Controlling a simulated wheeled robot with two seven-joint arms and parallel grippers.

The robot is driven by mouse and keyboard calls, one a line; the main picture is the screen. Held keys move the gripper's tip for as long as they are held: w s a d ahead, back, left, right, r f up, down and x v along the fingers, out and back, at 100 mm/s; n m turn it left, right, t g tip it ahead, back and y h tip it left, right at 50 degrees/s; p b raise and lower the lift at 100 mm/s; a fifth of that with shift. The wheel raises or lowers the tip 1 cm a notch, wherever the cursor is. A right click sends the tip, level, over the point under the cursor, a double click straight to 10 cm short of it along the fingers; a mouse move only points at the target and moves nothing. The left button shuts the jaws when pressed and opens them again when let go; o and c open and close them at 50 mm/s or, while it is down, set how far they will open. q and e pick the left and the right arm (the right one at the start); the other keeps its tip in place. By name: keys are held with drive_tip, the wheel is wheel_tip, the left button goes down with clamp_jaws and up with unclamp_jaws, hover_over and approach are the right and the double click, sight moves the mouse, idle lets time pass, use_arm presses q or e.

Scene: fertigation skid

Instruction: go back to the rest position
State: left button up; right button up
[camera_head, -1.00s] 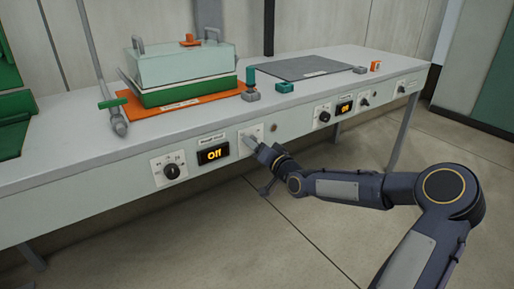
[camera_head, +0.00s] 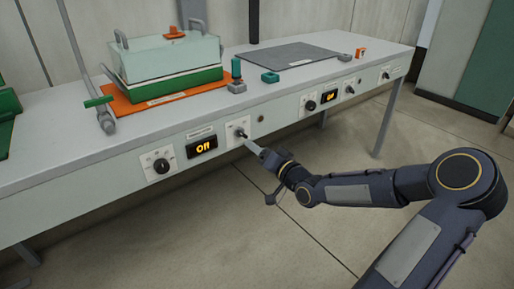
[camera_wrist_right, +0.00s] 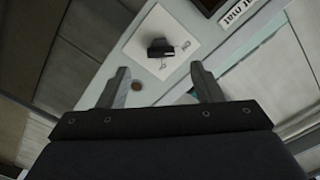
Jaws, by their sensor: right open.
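My right gripper (camera_head: 258,151) is in front of the bench's front panel, just right of and below a small toggle switch (camera_head: 240,134) on a white plate. In the right wrist view my right gripper (camera_wrist_right: 162,84) has its two fingers spread with nothing between them. The dark switch (camera_wrist_right: 160,48) on its white plate lies beyond the fingertips, apart from them. My left gripper is not in view.
The floor to the right is clear.

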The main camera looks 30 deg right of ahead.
drive_tip(key=s+a+f+n+g, duration=0.35)
drive_tip(key=a+f+g, duration=0.2)
drive_tip(key=a, duration=0.25)
drive_tip(key=s+a+r+n+g+y, duration=0.1)
drive_tip(key=s+a+g, duration=0.25)
drive_tip(key=s, duration=0.95)
drive_tip(key=s+a+r+n+g+y, duration=0.1)
drive_tip(key=s+a+n+g, duration=0.3)
drive_tip(key=s, duration=0.9)
wheel_tip(320, 180, up, 33)
drive_tip(key=a+m+p, duration=0.1)
drive_tip(key=m+p, duration=0.1)
drive_tip(key=p, duration=3.1)
drive_tip(key=shift+a+t+y, duration=0.3)
drive_tip(key=shift+a, duration=0.05)
